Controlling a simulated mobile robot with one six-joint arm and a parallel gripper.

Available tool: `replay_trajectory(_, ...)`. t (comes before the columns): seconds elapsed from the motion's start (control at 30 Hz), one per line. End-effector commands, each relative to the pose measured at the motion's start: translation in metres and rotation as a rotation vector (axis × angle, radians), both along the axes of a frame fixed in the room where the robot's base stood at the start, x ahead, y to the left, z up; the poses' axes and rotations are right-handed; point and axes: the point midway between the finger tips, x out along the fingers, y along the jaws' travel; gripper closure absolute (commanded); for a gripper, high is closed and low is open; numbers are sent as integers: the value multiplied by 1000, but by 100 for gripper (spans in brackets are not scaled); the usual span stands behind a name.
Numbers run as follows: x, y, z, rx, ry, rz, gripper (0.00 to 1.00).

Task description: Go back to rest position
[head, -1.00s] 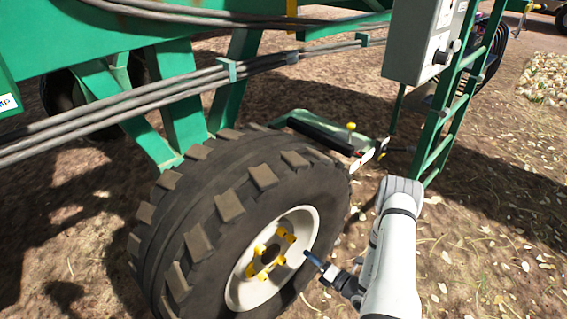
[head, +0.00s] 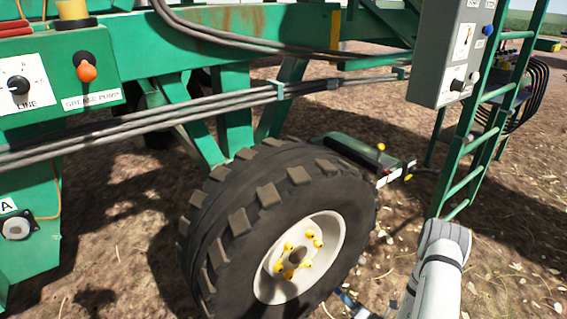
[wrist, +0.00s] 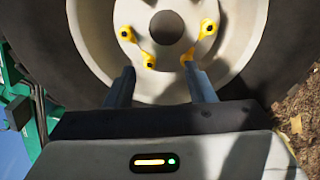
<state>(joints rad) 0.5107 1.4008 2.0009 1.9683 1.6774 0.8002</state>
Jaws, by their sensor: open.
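My gripper (wrist: 162,87) is open and empty in the wrist view, its two fingers apart in front of a pale wheel hub (wrist: 163,75) with yellow lug pieces. In the head view my white arm is at the lower right, and the gripper (head: 345,298) shows only partly at the bottom edge, low beside the big tyre (head: 235,225). The hub (head: 300,258) with its yellow pieces also shows there. I cannot tell the exact gap between the fingertips and the wheel.
A green machine frame (head: 235,110) with grey hoses (head: 140,118) spans above the wheel. A grey control box (head: 457,50) and a green ladder (head: 490,130) stand at the right. An orange knob (head: 87,72) is on the left panel. Open dirt ground (head: 520,230) lies at the right.

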Motion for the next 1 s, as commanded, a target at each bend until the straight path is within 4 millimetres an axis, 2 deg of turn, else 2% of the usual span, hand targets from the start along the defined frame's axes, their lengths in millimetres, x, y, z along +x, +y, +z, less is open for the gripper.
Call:
replay_trajectory(0.03, 3, 5, 15, -15, -16, 29, 51)
replay_trajectory(0.27, 7, 27, 62, -85, -84, 161, 51)
replay_trajectory(0.47, 5, 48, 118, -174, -172, 310, 51)
replay_trajectory(0.57, 1, 62, 157, -241, -239, 414, 51)
replay_trajectory(0.67, -10, 80, 206, -333, -330, 552, 51)
replay_trajectory(0.8, -34, 102, 271, -483, -475, 758, 51)
replay_trajectory(1.0, -77, 120, 349, -709, -698, 1042, 51)
